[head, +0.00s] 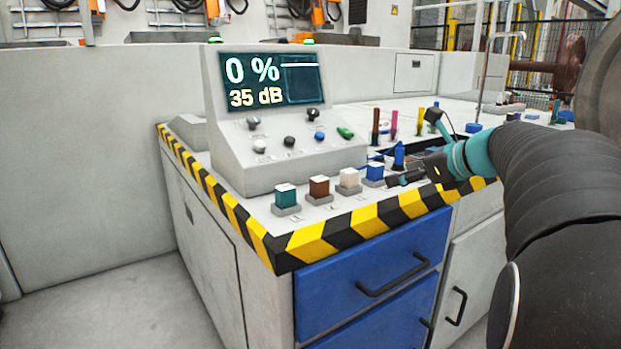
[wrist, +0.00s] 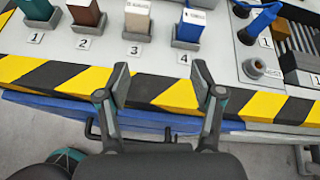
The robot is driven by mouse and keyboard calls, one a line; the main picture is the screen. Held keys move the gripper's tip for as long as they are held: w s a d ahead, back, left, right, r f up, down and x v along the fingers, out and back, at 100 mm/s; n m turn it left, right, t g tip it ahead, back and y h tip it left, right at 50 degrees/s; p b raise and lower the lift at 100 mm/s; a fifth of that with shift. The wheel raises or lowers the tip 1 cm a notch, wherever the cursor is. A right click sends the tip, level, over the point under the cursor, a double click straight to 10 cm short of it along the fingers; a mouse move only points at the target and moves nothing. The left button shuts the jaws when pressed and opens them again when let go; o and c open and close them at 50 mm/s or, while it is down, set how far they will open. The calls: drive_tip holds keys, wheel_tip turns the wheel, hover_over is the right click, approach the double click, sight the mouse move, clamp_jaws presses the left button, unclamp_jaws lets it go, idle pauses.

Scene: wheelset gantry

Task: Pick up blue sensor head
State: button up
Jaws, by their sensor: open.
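A blue block with a white top, the blue sensor head (head: 375,173), sits in a grey holder on the console top, at the right end of a row of blocks. In the wrist view the blue sensor head (wrist: 188,30) stands upright in the holder labelled 4, ahead of the right finger. My gripper (head: 406,178) is just right of it in the head view. In the wrist view my gripper (wrist: 161,82) is open and empty, its fingers apart over the striped front edge, short of the block.
Teal (wrist: 38,9), brown (wrist: 85,12) and white (wrist: 137,17) blocks stand to the left in holders 1 to 3. A blue upright piece (head: 399,155) stands close behind my gripper. A sloped display panel (head: 275,82) rises behind the row. Blue drawers (head: 372,270) are below the edge.

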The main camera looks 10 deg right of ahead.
sight(380, 168)
drive_tip(key=d, duration=0.1)
drive_tip(key=w+d+m, duration=0.1)
drive_tip(key=d+r+m+t, duration=0.1)
drive_tip(key=shift+w+d, duration=0.35)
drive_tip(key=shift+w, duration=0.05)
drive_tip(key=b+x, duration=0.1)
drive_tip(key=x, duration=1.2)
drive_tip(key=shift+w+d+r, duration=0.15)
drive_tip(key=shift+c, duration=0.3)
clamp_jaws()
